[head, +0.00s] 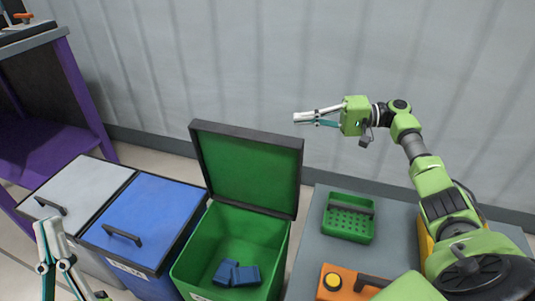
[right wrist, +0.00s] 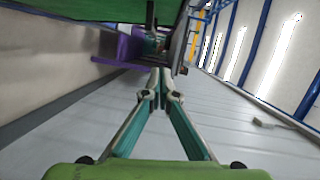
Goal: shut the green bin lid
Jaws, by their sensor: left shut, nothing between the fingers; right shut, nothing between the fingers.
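The green bin (head: 186,272) stands with its lid (head: 246,168) open. The lid is raised nearly upright at the back of the bin, showing its green inner face and dark rim. Two blue blocks (head: 236,273) lie inside. My right gripper (head: 298,117) is shut and empty, its tips pointing left near the lid's top right corner. I cannot tell whether they touch it or how far behind it they are. The shut fingertips also show in the right wrist view (right wrist: 160,72). My left gripper (head: 47,224) is shut at the lower left, in front of the grey bin.
A blue bin (head: 150,215) and a grey bin (head: 80,190) stand left of the green bin, lids shut. On the right, a grey table (head: 307,253) bears a green basket (head: 348,218) and an orange box (head: 335,290). A purple shelf (head: 80,85) stands far left. A wall is behind.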

